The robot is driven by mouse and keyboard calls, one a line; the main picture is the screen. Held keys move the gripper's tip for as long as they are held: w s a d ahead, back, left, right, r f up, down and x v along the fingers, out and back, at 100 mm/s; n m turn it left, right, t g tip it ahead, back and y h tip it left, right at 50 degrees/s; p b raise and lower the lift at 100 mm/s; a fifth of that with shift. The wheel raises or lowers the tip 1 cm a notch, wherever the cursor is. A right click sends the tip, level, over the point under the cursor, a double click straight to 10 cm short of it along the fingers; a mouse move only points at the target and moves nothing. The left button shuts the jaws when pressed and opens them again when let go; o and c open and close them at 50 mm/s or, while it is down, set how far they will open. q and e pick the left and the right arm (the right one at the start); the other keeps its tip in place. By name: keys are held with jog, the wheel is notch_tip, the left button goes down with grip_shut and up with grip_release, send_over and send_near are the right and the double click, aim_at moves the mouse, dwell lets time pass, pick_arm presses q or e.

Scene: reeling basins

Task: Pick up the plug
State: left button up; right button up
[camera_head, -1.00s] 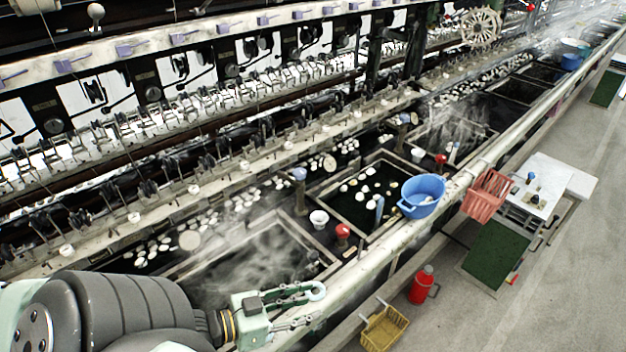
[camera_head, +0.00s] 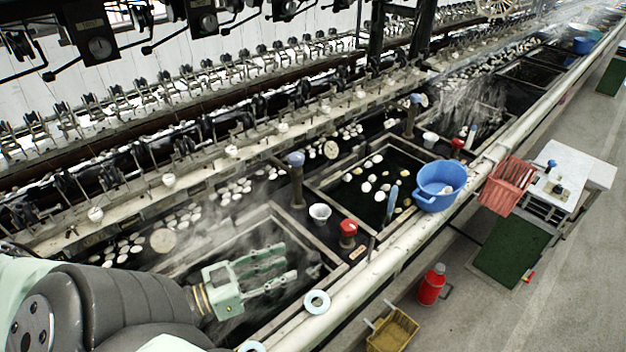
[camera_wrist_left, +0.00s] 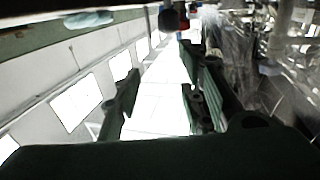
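I cannot tell for certain which thing is the plug. A red-topped stopper-like piece (camera_head: 347,233) stands on the divider beside the near basin. My right gripper is not in view.
A white cup (camera_head: 320,212) and a blue-topped post (camera_head: 296,180) stand behind the red-topped piece. A red flask (camera_head: 431,286) and a yellow basket (camera_head: 393,332) are below. Reeling machinery lines the back.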

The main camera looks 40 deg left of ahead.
pick_arm(q)
jog(key=b, duration=0.7)
send_near(314, 270)
jog(key=x, duration=0.7)
jog(key=shift+w+b, duration=0.2)
jog(key=shift+b, duration=0.1)
jog(key=shift+w+d, duration=0.3)
jog(key=shift+w, duration=0.25)
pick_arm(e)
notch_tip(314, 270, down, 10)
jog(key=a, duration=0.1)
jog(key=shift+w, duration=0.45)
pick_arm(q)
jog(key=shift+c, duration=0.2)
grip_shut()
